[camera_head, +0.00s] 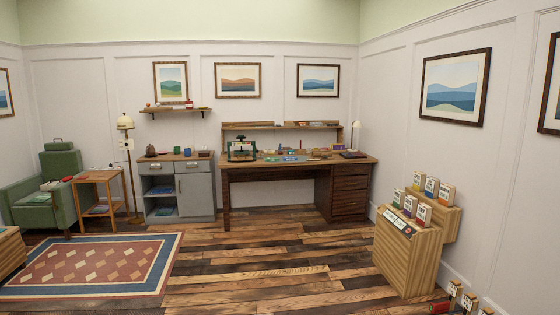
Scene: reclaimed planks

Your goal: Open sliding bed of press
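What looks like a small press (241,150) stands on the left part of a dark wooden desk (270,167) against the far wall. It has a dark green frame with a pale part inside. It is too small to tell how its sliding bed sits. Neither of my grippers is in view, and the press is well across the room from me.
A grey cabinet (195,190) stands left of the desk. A green armchair (62,165), side table (98,178) and floor lamp (130,150) are at the left. A patterned rug (90,265) lies front left. A wooden display stand (405,255) is at the right. The plank floor (260,250) between is clear.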

